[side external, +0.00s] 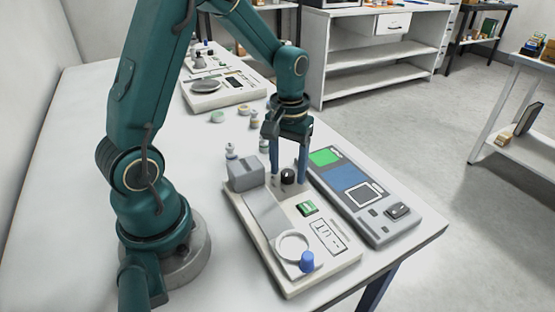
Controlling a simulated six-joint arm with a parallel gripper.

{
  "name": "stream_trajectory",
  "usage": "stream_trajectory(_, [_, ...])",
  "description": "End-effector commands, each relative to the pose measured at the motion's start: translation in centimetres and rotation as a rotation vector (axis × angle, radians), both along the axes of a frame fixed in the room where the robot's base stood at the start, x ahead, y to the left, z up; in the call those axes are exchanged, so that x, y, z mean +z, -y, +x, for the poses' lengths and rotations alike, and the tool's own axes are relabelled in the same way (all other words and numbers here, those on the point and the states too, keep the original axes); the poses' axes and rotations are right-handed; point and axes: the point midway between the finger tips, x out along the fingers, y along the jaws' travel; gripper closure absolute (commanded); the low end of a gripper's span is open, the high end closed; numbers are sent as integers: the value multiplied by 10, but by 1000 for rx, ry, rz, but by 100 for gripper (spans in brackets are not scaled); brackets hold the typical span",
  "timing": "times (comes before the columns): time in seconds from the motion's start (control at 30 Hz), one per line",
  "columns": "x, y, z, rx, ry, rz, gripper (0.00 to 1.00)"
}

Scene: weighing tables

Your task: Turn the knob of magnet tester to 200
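A cream-coloured device (330,264), which I take as the magnet tester, lies on the white table under my gripper. Its black knob (288,176) is at its far end, beside a grey block (245,172). A small green display (307,208) sits nearer, with a white ring (293,246) and a blue knob-like part (307,262) at the near end. My gripper (288,179) points down with its fingers apart, one on each side of the black knob. I cannot tell whether they touch it. The knob's scale marks are too small to read.
A grey device (398,234) with green and blue panels lies close on the right. A scale (222,97) stands farther back. Several small weights (254,118) stand between. The table's right edge is close; free table (85,130) lies left of my arm.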

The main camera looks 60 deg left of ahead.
Motion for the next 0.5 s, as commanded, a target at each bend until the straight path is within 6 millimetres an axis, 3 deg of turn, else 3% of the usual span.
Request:
stream_trajectory(0.03, [0, 0, 0, 0, 0, 0, 60])
stream_trajectory(0.13, [0, 0, 0, 0, 0, 0, 99])
stream_trajectory(0.5, [1, 0, 0, -43, 0, 0, 100])
